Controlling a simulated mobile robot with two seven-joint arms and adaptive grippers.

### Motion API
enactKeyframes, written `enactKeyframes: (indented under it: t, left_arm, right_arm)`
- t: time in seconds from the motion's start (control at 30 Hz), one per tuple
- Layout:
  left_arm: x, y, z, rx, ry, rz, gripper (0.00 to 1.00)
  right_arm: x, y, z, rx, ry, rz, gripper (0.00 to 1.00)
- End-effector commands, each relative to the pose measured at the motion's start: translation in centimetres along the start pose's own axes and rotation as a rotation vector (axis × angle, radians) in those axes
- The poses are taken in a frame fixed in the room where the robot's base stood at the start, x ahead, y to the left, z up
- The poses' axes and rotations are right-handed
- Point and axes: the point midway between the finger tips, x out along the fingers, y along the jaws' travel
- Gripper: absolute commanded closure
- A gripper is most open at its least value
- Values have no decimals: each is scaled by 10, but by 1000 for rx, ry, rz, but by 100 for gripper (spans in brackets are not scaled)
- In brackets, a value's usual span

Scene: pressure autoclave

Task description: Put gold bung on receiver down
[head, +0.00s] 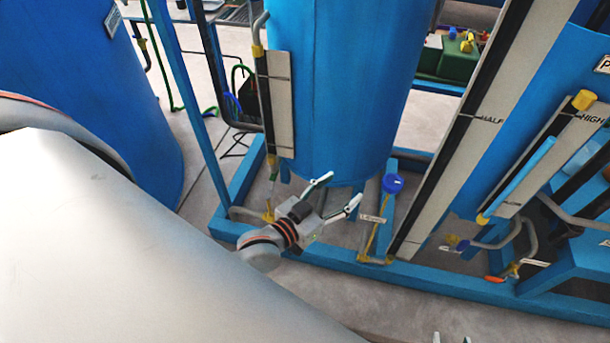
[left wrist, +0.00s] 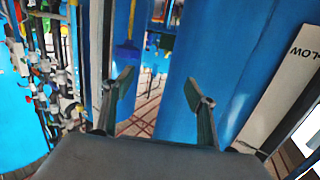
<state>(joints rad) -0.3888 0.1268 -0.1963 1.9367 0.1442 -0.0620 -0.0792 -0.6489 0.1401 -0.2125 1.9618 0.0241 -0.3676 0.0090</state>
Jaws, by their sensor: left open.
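I cannot make out for certain a gold bung or its receiver in either view. Small yellow fittings (head: 268,215) sit on pipework at the foot of the central blue tank (head: 345,90). My left gripper (head: 342,190) is open and empty, in front of the tank's lower end and left of a blue round knob (head: 393,183). In the left wrist view its fingers (left wrist: 160,85) are spread with nothing between them. Only two separated fingertips of my right gripper (head: 452,339) show at the bottom edge of the head view; the rest is out of frame.
A blue floor frame (head: 450,285) runs below the tank. Gauge boards (head: 480,120) stand to the right. A green box (head: 458,62) with small yellow and blue pieces is at the back. A panel of valves (left wrist: 45,75) shows on the left in the wrist view.

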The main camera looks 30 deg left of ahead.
Motion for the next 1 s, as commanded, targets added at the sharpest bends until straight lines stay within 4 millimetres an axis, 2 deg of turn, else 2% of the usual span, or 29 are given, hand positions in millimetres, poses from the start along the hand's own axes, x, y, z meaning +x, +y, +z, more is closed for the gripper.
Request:
enactKeyframes:
  t: [0.03,0.1,0.2,0.3,0.47,1.0]
  left_arm:
    - [-24,8,38,25,-104,9,43]
    - [-53,16,81,58,-228,20,43]
    - [-91,24,126,96,-366,32,43]
    - [-116,28,151,121,-450,40,43]
    - [-130,30,164,134,-495,43,43]
    - [-129,30,163,133,-493,43,43]
  right_arm:
    - [0,0,0,0,0,0,60]
    - [0,0,0,0,0,0,60]
    - [0,0,0,0,1,0,60]
    - [0,0,0,0,1,0,60]
    - [0,0,0,0,1,0,60]
    - [0,0,0,0,1,0,60]
